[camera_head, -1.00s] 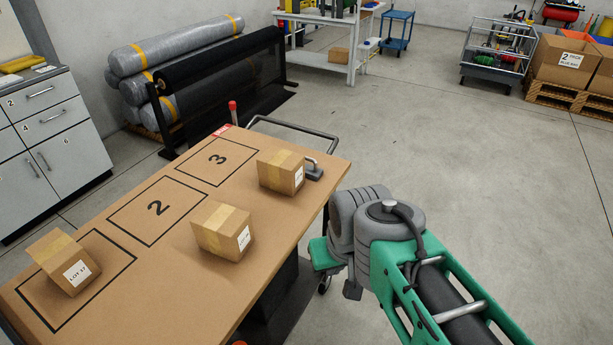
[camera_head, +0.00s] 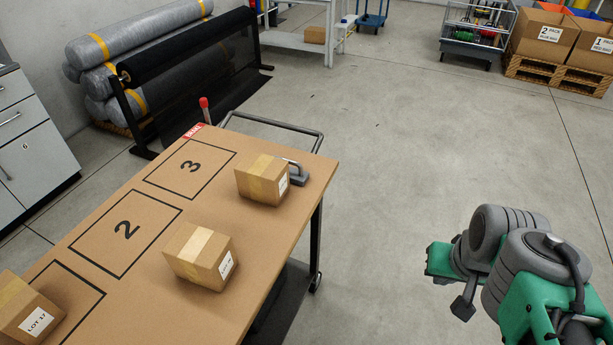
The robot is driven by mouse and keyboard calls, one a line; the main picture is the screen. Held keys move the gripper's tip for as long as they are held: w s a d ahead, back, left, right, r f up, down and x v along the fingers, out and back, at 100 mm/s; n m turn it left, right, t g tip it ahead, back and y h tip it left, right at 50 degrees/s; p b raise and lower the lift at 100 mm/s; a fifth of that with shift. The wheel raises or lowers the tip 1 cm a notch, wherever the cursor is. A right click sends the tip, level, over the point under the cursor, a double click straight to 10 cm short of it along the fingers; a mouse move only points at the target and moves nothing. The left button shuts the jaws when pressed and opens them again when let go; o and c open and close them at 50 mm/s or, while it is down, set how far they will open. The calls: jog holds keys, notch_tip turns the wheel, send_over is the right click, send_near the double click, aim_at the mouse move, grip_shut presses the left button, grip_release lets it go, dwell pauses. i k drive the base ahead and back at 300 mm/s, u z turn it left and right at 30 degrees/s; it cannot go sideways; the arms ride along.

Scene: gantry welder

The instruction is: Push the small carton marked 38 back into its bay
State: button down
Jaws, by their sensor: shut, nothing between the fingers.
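Three small brown cartons with tan tape and white labels are on the tabletop (camera_head: 165,318). The near-left carton (camera_head: 22,312) reads LOT 17 and overlaps the outline of the nearest bay. The middle carton (camera_head: 200,255) sits outside bay 2 (camera_head: 125,229), on its right. The far carton (camera_head: 262,180) sits outside bay 3 (camera_head: 190,168), on its right. The labels of these two are too small to read, so I cannot tell which is 38. My gripper (camera_head: 463,308) seems to be the small dark end hanging below my green and grey arm; it looks shut and empty, well right of the table.
A grey handled object (camera_head: 297,172) stands at the table's right edge beside the far carton. A push-bar (camera_head: 285,125) and a red-tipped post (camera_head: 204,108) are at the far end. Open floor (camera_head: 420,160) lies between table and arm.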

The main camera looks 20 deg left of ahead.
aim_at(262, 178)
jog(key=u, duration=0.05)
jog(key=i, duration=1.35)
jog(key=u, duration=3.7)
